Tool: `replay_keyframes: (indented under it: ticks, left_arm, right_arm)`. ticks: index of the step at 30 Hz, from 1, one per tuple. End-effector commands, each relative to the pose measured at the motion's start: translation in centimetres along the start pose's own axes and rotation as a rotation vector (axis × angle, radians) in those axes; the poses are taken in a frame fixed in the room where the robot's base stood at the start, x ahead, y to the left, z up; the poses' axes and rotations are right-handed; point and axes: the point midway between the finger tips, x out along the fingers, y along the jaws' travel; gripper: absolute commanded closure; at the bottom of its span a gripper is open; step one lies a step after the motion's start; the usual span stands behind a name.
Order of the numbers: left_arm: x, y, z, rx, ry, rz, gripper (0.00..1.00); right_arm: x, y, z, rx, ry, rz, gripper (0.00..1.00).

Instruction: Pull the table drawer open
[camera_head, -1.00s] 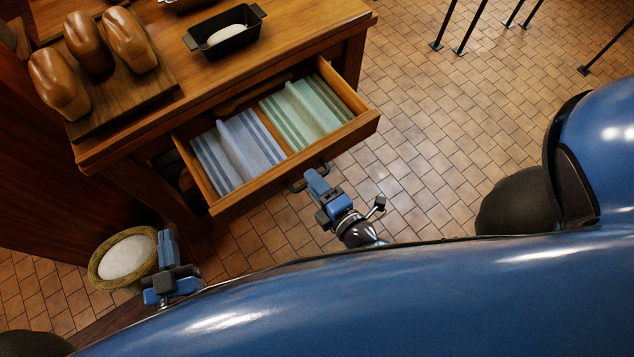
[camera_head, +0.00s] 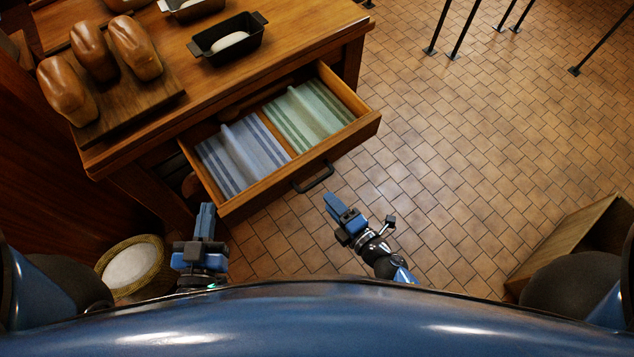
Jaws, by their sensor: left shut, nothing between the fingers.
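The table drawer (camera_head: 322,150) is pulled out from the wooden table (camera_head: 285,50). Inside lie a blue striped cloth (camera_head: 240,155) and a green striped cloth (camera_head: 305,113). The drawer's dark handle (camera_head: 315,180) is in plain view at the middle of its front. My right gripper (camera_head: 331,199) is a little below the handle, apart from it. Its fingers look close together, but I cannot tell whether they are fully shut. My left gripper (camera_head: 206,212) is shut and empty, near the drawer's left front corner and beside a round basket.
Loaves (camera_head: 137,47) on a board (camera_head: 160,90) and a dark bread tin (camera_head: 228,40) stand on the table. The round basket (camera_head: 155,262) with white contents is on the floor at left. A wooden box (camera_head: 565,235) is at right. Tiled floor between is clear.

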Motion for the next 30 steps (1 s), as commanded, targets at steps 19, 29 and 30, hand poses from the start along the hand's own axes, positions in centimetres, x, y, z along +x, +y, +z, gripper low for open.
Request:
replay_keyframes:
  ticks: [19,29,30]
  left_arm:
    - [0.0,0.0,0.0,0.0,0.0,0.0,1.0]
    - [0.0,0.0,0.0,0.0,0.0,0.0,1.0]
    - [0.0,0.0,0.0,0.0,0.0,0.0,1.0]
  right_arm:
    - [8.6,0.1,0.0,0.0,-0.001,0.0,0.62]
    - [9.0,0.1,0.0,0.0,-0.001,0.0,0.62]
    - [9.0,0.1,0.0,0.0,-0.001,0.0,0.62]
